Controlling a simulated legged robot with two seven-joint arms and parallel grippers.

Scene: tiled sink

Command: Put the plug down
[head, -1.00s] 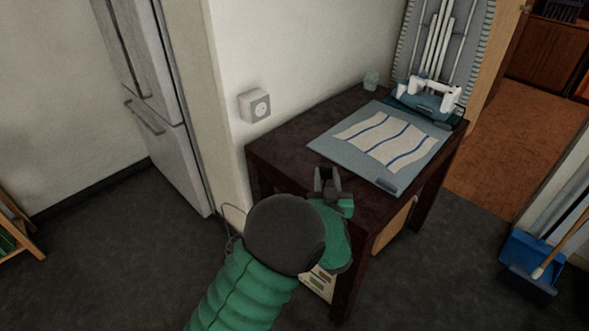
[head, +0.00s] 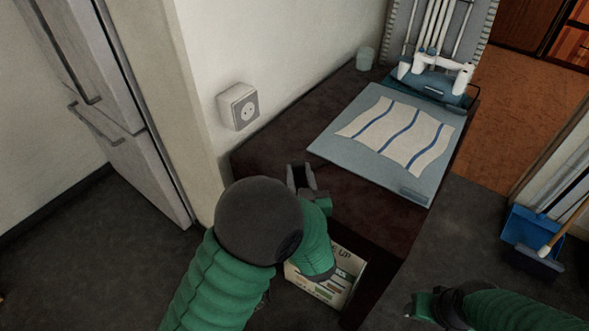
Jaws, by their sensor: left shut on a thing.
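My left gripper (head: 301,178) is over the near left corner of the dark table (head: 290,140). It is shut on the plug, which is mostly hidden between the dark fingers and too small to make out. The wall socket (head: 239,107) is a grey box on the white wall, up and left of the gripper and apart from it. My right gripper (head: 418,305) shows at the bottom right, low beside the table; its fingers are not clear.
A grey-blue board with a striped cloth (head: 397,133) covers much of the tabletop. A white and blue device (head: 435,80) and a small cup (head: 364,58) stand behind it. Bare tabletop lies left of the board. A printed box (head: 330,275) is below the table's front edge.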

